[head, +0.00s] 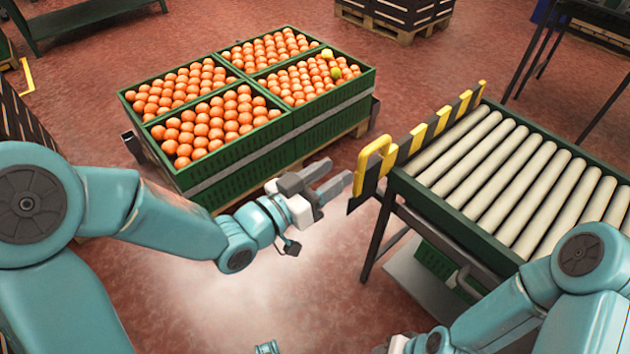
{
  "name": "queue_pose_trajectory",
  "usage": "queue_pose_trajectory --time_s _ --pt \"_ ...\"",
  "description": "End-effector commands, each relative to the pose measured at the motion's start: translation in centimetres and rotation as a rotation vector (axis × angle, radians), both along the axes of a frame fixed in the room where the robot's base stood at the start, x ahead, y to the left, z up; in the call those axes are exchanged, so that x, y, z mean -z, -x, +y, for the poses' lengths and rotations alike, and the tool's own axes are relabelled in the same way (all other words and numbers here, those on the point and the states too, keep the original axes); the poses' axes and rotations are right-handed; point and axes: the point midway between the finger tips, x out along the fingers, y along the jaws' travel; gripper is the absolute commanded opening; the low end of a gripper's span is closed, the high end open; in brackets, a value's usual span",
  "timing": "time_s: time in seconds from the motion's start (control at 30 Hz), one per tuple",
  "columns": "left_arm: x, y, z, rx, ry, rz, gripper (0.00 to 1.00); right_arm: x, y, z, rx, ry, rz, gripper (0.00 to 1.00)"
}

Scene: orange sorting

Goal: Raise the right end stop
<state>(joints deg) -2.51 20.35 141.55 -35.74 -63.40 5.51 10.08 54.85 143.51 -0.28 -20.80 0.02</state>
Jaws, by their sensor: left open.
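An end stop (443,121), a bar striped yellow and black, runs along the left end of the roller conveyor (490,232). It stands up a little above the rollers. A yellow loop handle (374,160) is at its near end. It is the only end stop I see. My left gripper (341,177) is open and empty, just left of the handle, with its fingers pointing at it. A small gap seems to separate them. My right arm comes in at the lower right, and its gripper fingers are out of the picture.
Green crates (240,160) full of oranges, with a few yellow-green fruits, stand on a pallet (352,130) behind my left gripper. A green crate (437,262) sits under the conveyor. Dark tables stand at the upper left and right.

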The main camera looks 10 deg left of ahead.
Motion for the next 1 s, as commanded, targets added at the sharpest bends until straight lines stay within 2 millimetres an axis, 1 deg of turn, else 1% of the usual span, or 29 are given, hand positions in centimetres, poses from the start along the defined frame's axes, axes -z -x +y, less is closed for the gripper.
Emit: queue_pose_trajectory --time_s 0.03,0.07,0.1,0.2,0.3,0.47,0.9,0.97,1.0 --pt "-0.1 1.0 0.9 -0.005 0.0 0.001 0.44 -0.1 0.0 0.0 0.0 0.0 0.0 0.44" --pt "0.4 1.3 1.0 -0.002 0.0 -0.003 0.44 1.0 0.0 0.0 0.0 0.0 -0.001 0.44" --pt "0.5 1.6 1.2 0.0 0.0 -0.007 0.44 1.7 -0.1 -0.1 0.002 0.0 -0.002 0.44" --pt "0.4 2.3 1.7 0.001 0.001 -0.006 0.44 2.5 -0.1 -0.1 0.005 0.0 -0.001 0.44" --pt "0.3 2.7 2.0 0.002 0.001 -0.002 0.44 2.9 -0.2 -0.1 0.006 0.001 -0.002 0.44" --pt "0.0 3.0 2.2 0.001 0.0 -0.002 0.44 3.0 -0.2 -0.2 0.007 0.002 -0.002 0.44" --pt "0.0 2.9 2.2 -0.001 0.0 0.0 0.44 3.0 -0.2 -0.2 0.006 0.002 -0.003 0.44" --pt "0.8 2.8 2.4 -0.005 0.0 0.019 0.44 3.0 -0.2 -0.2 0.006 0.002 -0.003 0.44" --pt "2.0 2.6 2.4 -0.004 0.0 0.048 0.44 3.0 -0.2 -0.2 0.006 0.002 -0.003 0.44"
